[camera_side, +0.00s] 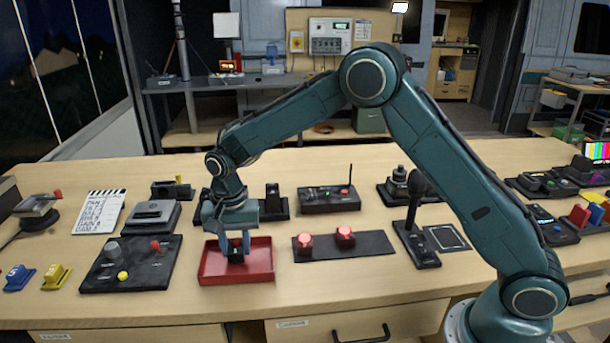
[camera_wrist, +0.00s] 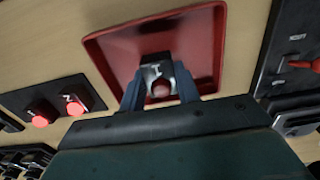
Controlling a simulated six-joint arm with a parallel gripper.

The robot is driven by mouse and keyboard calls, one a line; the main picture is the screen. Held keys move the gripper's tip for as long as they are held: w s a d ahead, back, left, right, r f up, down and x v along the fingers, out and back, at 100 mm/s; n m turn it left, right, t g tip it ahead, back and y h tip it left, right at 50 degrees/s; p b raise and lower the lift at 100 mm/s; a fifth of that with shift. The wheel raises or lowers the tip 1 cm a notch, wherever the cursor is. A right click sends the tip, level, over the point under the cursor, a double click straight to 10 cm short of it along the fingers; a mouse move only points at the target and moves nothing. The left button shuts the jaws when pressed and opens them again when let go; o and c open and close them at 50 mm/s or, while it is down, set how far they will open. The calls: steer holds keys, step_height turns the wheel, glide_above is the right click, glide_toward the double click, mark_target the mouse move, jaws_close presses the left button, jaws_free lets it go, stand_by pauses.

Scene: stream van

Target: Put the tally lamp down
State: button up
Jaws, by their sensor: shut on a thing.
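The lamp is inside the outline of the shallow red tray (camera_side: 258,275), which also shows in the wrist view (camera_wrist: 208,45). In the side view only the lamp's dark lower part shows between the fingers. I cannot tell whether it touches the tray floor.
A black strip (camera_side: 375,244) with two lit red lamps (camera_side: 305,240) lies to the right of the tray. A dark panel with knobs (camera_side: 130,265) lies to the left. A box with an antenna (camera_side: 328,199) stands behind. Bare wood (camera_side: 330,287) lies in front.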

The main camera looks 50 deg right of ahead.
mark_target(235, 243)
steer(key=shift+f, duration=0.95)
steer(key=shift+f, duration=0.1)
steer(key=o, duration=1)
step_height(235, 243, up, 11)
steer(key=shift+f, duration=0.1)
steer(key=shift+r, duration=0.75)
